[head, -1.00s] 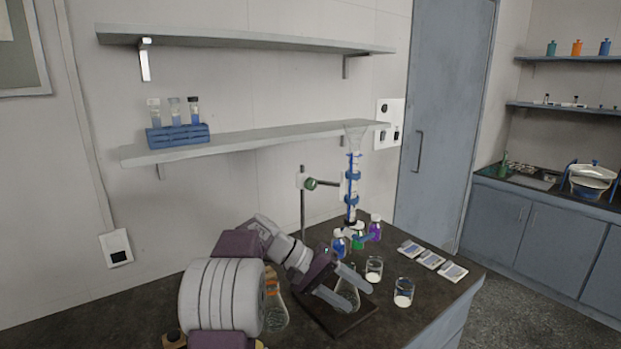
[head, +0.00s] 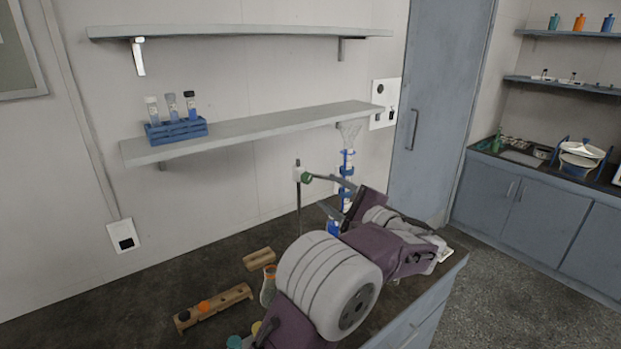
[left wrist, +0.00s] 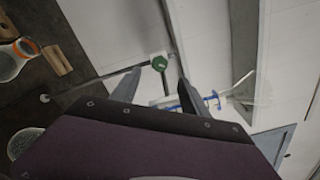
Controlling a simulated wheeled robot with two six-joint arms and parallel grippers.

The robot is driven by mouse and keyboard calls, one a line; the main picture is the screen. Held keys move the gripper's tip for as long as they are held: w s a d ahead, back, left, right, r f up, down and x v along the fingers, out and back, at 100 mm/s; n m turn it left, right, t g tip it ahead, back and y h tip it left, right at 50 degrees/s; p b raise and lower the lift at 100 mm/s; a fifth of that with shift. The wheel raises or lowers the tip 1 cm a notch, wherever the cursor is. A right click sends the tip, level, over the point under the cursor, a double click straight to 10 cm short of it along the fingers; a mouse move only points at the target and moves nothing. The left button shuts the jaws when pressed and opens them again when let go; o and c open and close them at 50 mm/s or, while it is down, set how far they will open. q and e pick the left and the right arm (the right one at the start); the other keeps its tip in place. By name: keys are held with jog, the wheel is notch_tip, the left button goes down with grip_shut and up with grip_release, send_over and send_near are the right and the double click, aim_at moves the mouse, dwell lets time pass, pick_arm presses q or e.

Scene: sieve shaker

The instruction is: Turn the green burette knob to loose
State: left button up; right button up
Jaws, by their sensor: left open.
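The green knob (head: 307,177) is on the clamp of the upright stand rod (head: 299,212) in the head view. It also shows in the left wrist view (left wrist: 159,62). The burette (head: 346,162), with blue clamp parts and a clear funnel on top, stands to the right of the knob; its lower part is hidden behind my arm. My left gripper (head: 318,191) is open, its fingers pointing toward the knob. In the left wrist view the knob appears between the two fingertips; I cannot tell whether either touches it. My right gripper is not in view.
A wooden holder (head: 213,308) and a small wooden block (head: 258,258) lie on the dark bench, with an orange-necked flask (head: 268,287) beside my arm. A wall shelf (head: 255,128) carries a blue tube rack (head: 177,131). My arm hides much of the bench's right side.

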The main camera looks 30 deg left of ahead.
aim_at(309, 180)
pick_arm(q)
jog(key=p+x, duration=0.2)
jog(key=x, duration=0.6)
jog(key=shift+w+a, duration=0.1)
jog(key=shift+a, duration=0.25)
